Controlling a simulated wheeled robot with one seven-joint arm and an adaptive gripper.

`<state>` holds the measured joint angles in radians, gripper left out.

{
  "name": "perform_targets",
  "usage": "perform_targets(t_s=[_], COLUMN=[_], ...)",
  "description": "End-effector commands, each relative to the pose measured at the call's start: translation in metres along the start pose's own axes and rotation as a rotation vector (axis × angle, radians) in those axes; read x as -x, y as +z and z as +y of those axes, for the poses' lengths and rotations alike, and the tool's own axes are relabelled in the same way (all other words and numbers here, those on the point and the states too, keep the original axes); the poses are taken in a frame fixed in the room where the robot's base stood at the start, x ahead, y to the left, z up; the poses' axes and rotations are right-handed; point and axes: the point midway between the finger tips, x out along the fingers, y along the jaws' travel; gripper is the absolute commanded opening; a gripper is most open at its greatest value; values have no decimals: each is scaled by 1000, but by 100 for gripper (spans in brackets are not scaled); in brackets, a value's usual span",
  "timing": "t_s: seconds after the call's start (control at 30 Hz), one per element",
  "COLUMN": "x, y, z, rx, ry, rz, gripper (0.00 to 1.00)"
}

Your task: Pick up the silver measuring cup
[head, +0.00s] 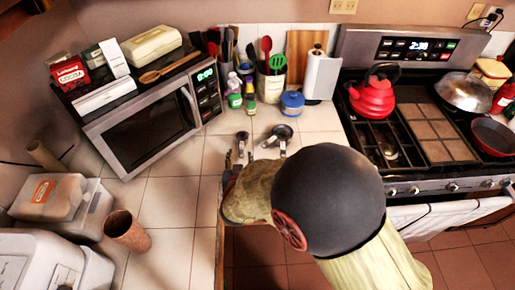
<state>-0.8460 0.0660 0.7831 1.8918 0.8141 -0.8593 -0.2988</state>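Two small metallic cups with handles lie on the white tiled counter (180,190) in the middle of the head view. The larger grey measuring cup (281,131) is on the right, its handle toward me. The smaller cup (242,136) is to its left. I cannot tell for sure which one is the silver measuring cup. My gripper (234,163) is near the counter's front edge, just nearer to me than the smaller cup. My arm hides most of it, so its opening and any contact with the cup's handle cannot be made out.
A microwave (150,117) with boxes on top stands at the left. Utensil crocks, a blue pot (291,104) and a paper towel roll (321,75) stand behind the cups. The stove with a red kettle (374,97) is at the right.

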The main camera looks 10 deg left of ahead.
Motion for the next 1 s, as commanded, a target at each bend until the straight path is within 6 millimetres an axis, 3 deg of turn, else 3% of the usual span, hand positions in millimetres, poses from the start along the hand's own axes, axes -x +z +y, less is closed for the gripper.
perform_targets(t_s=[0.37,0.7,1.0], x=[-30,-73,-78], y=[5,-2,-3], z=[-2,-2,-2], rx=[10,10,11], ry=[13,13,11], rz=[17,17,17], gripper=[39,39,39])
